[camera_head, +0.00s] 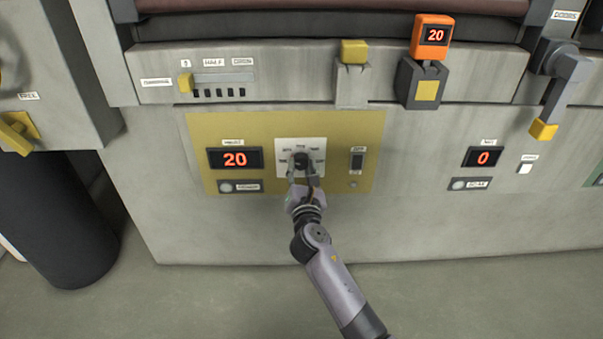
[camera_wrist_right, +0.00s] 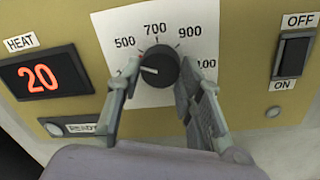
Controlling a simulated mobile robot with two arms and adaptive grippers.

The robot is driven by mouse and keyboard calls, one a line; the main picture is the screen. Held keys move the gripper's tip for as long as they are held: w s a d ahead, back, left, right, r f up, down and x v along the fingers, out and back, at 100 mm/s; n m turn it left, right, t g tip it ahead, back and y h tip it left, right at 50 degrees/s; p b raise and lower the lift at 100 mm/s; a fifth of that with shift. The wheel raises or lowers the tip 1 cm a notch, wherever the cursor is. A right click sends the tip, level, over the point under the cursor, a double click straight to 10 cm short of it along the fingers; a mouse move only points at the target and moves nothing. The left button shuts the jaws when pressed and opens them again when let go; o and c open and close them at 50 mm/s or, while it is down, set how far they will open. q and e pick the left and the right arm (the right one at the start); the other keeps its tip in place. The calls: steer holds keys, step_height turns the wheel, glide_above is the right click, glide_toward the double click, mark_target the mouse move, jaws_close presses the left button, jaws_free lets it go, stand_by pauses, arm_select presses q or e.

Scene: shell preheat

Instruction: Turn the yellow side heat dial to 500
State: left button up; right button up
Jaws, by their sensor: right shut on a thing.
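The black heat dial (camera_head: 300,160) sits on a white scale plate in the yellow panel (camera_head: 350,130). In the right wrist view the dial (camera_wrist_right: 160,68) has a white mark pointing left, below the 500 label; the 500, 700 and 900 labels are readable. Lower labels at both sides are partly hidden by my fingers. My right gripper (camera_head: 302,172) is shut on the dial, one finger at each side; it also shows in the right wrist view (camera_wrist_right: 158,80). The HEAT display (camera_head: 235,159) reads 20. My left gripper is not in view.
An OFF/ON rocker switch (camera_wrist_right: 292,55) is right of the dial. A READY lamp (camera_wrist_right: 55,129) below the display looks grey. A second display (camera_head: 483,157) reads 0, and an orange unit (camera_head: 432,37) above reads 20. A yellow slider (camera_head: 185,82) is upper left.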

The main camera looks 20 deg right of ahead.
steer(key=m+b, duration=0.1)
steer(key=m, duration=0.1)
steer(key=shift+m, duration=0.3)
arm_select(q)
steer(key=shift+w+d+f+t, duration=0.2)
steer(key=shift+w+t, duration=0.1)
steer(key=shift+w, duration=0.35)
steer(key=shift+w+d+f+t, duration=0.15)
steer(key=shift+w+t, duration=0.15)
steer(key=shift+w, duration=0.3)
arm_select(e)
steer(key=shift+m, duration=0.4)
steer(key=o, duration=1.2)
steer(key=shift+c, duration=0.2)
steer(key=v, duration=1.2)
